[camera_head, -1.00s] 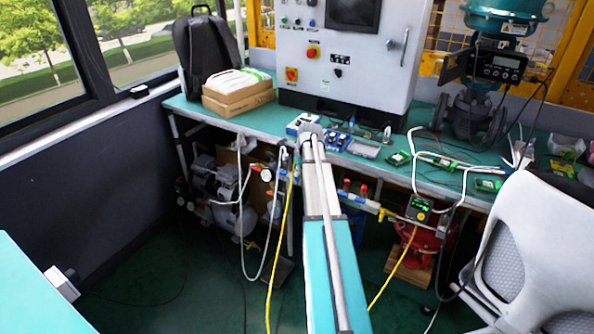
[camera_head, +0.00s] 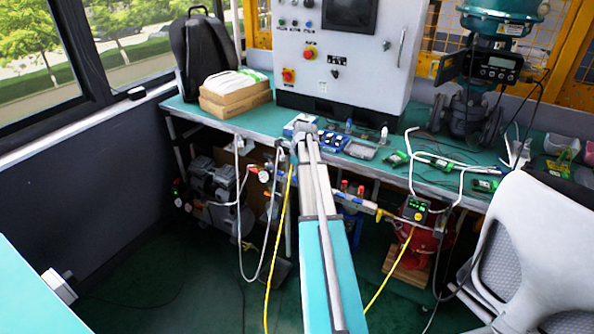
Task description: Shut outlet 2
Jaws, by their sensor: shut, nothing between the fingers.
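A pipe manifold (camera_head: 357,201) runs under the bench's front edge, with small red-topped fittings (camera_head: 345,185), a blue part and a brass-yellow end on the right. Another red and blue fitting with a round gauge (camera_head: 264,176) sits on the left of my arm. My arm crosses the middle of the view and hides the stretch between them. I cannot read any outlet labels, so I cannot tell which fitting is outlet 2 or how it is set. My gripper is hidden beyond the far end of my arm.
The green bench (camera_head: 235,122) carries boxes (camera_head: 235,104), a control cabinet (camera_head: 340,60) and circuit boards. A white chair (camera_head: 530,245) stands at the right. A yellow hose (camera_head: 279,240) and a white hose hang near my arm. A red device (camera_head: 413,245) stands under the bench.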

